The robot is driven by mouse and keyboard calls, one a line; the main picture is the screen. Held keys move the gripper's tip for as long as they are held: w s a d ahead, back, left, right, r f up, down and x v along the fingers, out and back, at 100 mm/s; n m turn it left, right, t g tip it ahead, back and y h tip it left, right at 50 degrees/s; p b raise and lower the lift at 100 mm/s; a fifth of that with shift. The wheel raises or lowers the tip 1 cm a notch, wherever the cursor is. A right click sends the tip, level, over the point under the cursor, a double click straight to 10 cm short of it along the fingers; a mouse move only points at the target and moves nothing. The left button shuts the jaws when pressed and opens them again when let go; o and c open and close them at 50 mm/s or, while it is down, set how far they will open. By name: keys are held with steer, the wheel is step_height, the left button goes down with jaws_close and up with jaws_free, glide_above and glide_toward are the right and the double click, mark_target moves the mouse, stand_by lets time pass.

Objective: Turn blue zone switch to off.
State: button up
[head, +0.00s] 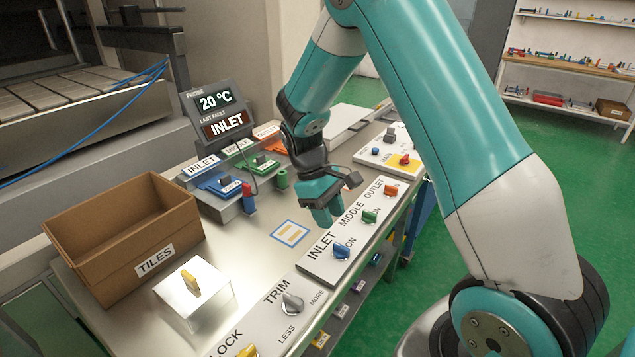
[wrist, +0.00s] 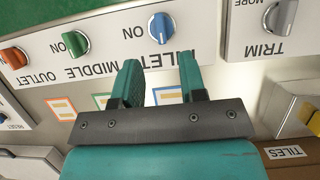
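The blue zone switch (head: 341,251) sits on the white panel under the word INLET, with ON printed beside it. In the wrist view the blue switch (wrist: 161,27) is upright in the picture, beyond my fingertips; I cannot tell for sure which setting it points to. No OFF mark is readable. My gripper (head: 322,212) hangs above the panel's back edge, close to the switch and apart from it. In the wrist view my gripper (wrist: 159,64) has its two teal fingers spread with nothing between them.
The green switch (head: 370,215) and orange switch (head: 391,190) share the panel. A grey TRIM knob (head: 292,302) is on the neighbouring panel. A cardboard TILES box (head: 75,222) and a white block with a yellow handle (head: 192,290) stand left. A probe display (head: 221,113) stands behind.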

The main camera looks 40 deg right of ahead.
steer(key=v, duration=0.9)
steer(key=shift+r+b, duration=0.3)
steer(key=shift+b, duration=0.15)
steer(key=shift+w, duration=0.1)
steer(key=s+a+r+n+t+y, duration=0.1)
steer(key=s+a+r+t+y, duration=0.1)
steer(key=s+a, duration=0.7)
steer(key=s+a+r+n+t+y+b, duration=0.1)
steer(key=s+a+r+t+y, duration=0.1)
steer(key=s+a, duration=0.7)
steer(key=s+r+y, duration=0.1)
steer(key=s, duration=0.4)
steer(key=shift+a+r+n+y, duration=0.2)
steer(key=shift+r+n+y, duration=0.1)
steer(key=shift+n+y, duration=0.1)
